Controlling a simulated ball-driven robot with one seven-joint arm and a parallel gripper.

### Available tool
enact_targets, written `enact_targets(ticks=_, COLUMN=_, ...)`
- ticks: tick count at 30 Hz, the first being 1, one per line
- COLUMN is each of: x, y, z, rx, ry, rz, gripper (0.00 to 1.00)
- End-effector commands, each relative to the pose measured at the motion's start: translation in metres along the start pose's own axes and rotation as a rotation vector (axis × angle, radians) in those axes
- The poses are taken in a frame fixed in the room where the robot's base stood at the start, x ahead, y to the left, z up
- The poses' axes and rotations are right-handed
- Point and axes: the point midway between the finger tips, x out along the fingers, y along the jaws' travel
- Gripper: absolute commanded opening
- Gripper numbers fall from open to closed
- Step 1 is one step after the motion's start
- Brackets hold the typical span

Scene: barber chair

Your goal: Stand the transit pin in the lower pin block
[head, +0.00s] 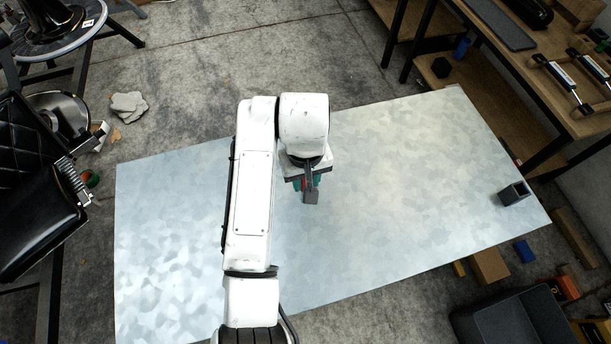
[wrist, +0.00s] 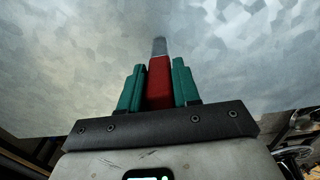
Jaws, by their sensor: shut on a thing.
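My gripper (head: 306,183) is over the middle of the metal sheet table. In the wrist view its two green fingers (wrist: 158,88) are shut on the red part of the transit pin (wrist: 160,78). The pin's grey end (wrist: 159,46) sticks out past the fingertips. In the head view the pin's grey end (head: 311,197) shows beyond the gripper, with a little red behind it. The lower pin block (head: 515,193), a small dark block that looks open on top, stands at the table's right end, well apart from my gripper.
The metal table top (head: 400,180) is clear between my gripper and the block. A wooden workbench (head: 545,85) with tools stands at the upper right. A black chair (head: 35,190) is at the left. A dark bin (head: 515,322) sits on the floor at the lower right.

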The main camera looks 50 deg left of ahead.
Motion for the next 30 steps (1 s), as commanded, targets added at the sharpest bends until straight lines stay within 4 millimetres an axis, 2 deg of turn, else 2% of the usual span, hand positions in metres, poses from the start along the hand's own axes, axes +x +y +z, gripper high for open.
enact_targets(ticks=11, x=0.0038, y=0.0004, z=0.0001, rx=0.001, ry=0.001, rz=0.001, gripper=0.0)
enact_targets(ticks=12, x=0.0035, y=0.0003, z=0.0, rx=0.001, ry=0.001, rz=0.001, gripper=0.35)
enact_targets(ticks=19, x=0.0034, y=0.0002, z=0.0, rx=0.001, ry=0.001, rz=0.0, gripper=0.57)
enact_targets(ticks=26, x=0.0029, y=0.0001, z=-0.0001, rx=0.001, ry=0.001, rz=0.0, gripper=0.57)
enact_targets(ticks=30, x=-0.0054, y=0.0003, z=-0.0004, rx=0.001, ry=0.002, rz=0.001, gripper=0.57)
